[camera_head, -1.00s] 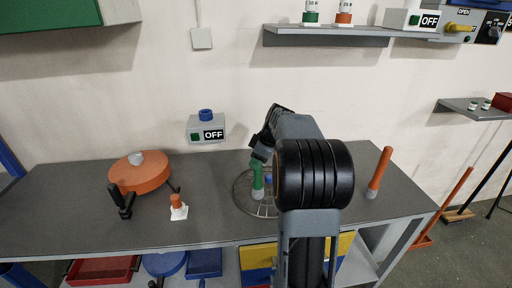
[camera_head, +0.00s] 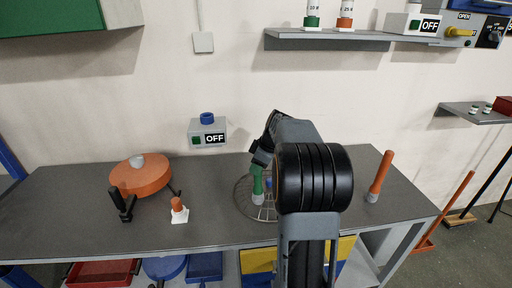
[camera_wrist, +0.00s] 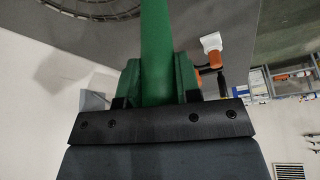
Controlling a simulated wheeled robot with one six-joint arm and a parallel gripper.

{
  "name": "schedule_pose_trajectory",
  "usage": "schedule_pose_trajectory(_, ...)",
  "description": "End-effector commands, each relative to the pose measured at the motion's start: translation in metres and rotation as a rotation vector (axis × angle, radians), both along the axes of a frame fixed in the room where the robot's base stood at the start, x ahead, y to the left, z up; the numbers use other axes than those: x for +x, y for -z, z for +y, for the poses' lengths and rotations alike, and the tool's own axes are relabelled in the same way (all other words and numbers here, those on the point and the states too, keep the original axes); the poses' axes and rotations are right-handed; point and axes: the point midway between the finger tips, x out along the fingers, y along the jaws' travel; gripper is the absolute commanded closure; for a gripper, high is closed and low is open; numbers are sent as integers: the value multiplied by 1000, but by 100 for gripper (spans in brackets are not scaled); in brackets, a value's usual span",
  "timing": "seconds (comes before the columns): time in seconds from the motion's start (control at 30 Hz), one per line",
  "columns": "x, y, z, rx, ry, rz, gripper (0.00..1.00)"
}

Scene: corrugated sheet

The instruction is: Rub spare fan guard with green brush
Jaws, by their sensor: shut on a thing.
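The green brush (camera_head: 257,183) stands roughly upright over the spare fan guard, its pale lower end at the guard's left part. Whether it presses on the wires is hard to tell. My gripper (camera_head: 259,160) is shut on the brush's upper part; it also shows in the wrist view (camera_wrist: 157,88), with the green handle (camera_wrist: 156,40) between its fingers. The fan guard (camera_head: 243,204) is a round wire grille lying flat on the dark bench; my arm hides its right side. A dark ringed edge of it shows at the top left of the wrist view (camera_wrist: 62,14).
An orange round object (camera_head: 140,178) with a black handle and a small orange-topped piece (camera_head: 179,210) stand left on the bench (camera_head: 75,205). A switch box marked OFF (camera_head: 208,133) is on the wall behind.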

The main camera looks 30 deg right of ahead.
Motion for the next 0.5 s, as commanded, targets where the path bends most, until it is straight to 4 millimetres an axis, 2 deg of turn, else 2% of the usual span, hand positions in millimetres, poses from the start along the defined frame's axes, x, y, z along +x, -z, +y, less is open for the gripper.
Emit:
schedule_pose_trajectory(0.07, 0, -21, 0, -4, -2, -5, 92)
schedule_pose_trajectory(0.5, 2, -59, 5, -1, -12, -1, 92)
